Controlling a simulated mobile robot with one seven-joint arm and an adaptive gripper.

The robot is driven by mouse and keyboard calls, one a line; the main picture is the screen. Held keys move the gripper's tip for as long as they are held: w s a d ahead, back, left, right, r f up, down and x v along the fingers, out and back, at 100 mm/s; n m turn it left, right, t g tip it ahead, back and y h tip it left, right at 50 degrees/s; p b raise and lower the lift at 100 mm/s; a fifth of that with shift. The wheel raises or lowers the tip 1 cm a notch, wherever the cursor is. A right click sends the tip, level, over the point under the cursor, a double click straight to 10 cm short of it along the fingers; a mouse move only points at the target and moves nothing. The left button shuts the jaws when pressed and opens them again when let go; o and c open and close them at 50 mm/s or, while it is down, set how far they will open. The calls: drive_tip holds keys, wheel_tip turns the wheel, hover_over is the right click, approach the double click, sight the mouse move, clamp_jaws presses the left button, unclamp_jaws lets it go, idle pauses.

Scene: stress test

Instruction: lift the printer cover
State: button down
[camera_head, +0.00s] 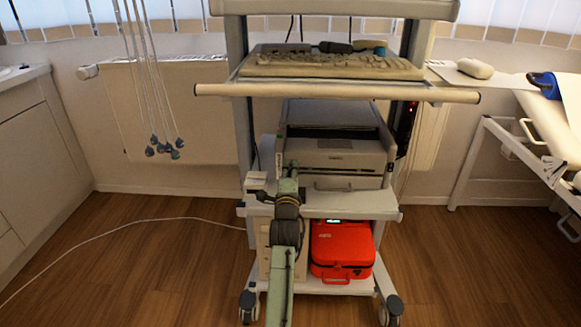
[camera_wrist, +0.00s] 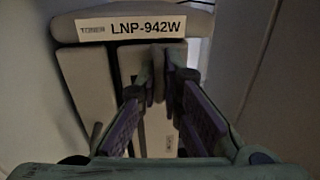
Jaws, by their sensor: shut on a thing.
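The grey printer (camera_head: 350,158) stands on the cart's middle shelf. Its cover (camera_head: 330,112) is the darker top; I cannot tell from here whether it is raised at all. My gripper (camera_head: 289,172) is at the printer's front left corner, partly hiding it. In the wrist view my gripper (camera_wrist: 163,85) has its fingers closed on a narrow grey upright piece, which looks like a tab of the cover. The fingers hide much of this contact. A white label reading "TONER LNP-942W" (camera_wrist: 131,25) is on a rounded grey edge just beyond.
A keyboard (camera_head: 330,66) lies on the upper shelf, above the printer. A white bar (camera_head: 340,93) runs across the shelf's front. A red case (camera_head: 341,250) sits on the lower shelf. Cables hang at left. The floor beside the cart is mostly clear.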

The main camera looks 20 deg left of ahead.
drive_tip(key=r+g+p, duration=0.1)
drive_tip(key=r+p, duration=0.1)
drive_tip(key=p, duration=0.1)
drive_tip(key=r+g+p, duration=0.1)
drive_tip(key=r+p, duration=0.2)
drive_tip(key=p, duration=0.1)
drive_tip(key=r+g+h+p, duration=0.1)
drive_tip(key=r+g+p, duration=0.1)
drive_tip(key=r+p, duration=0.1)
drive_tip(key=shift+w, duration=0.25)
drive_tip(key=w+a+r+p, duration=0.1)
drive_tip(key=w+r, duration=0.3)
drive_tip(key=r, duration=0.2)
drive_tip(key=shift+r+p, duration=0.3)
drive_tip(key=shift+p, duration=0.05)
drive_tip(key=shift+a, duration=0.1)
drive_tip(key=c, duration=2)
unclamp_jaws()
drive_tip(key=shift+s, duration=0.1)
drive_tip(key=v, duration=1.2)
drive_tip(key=shift+a, duration=0.1)
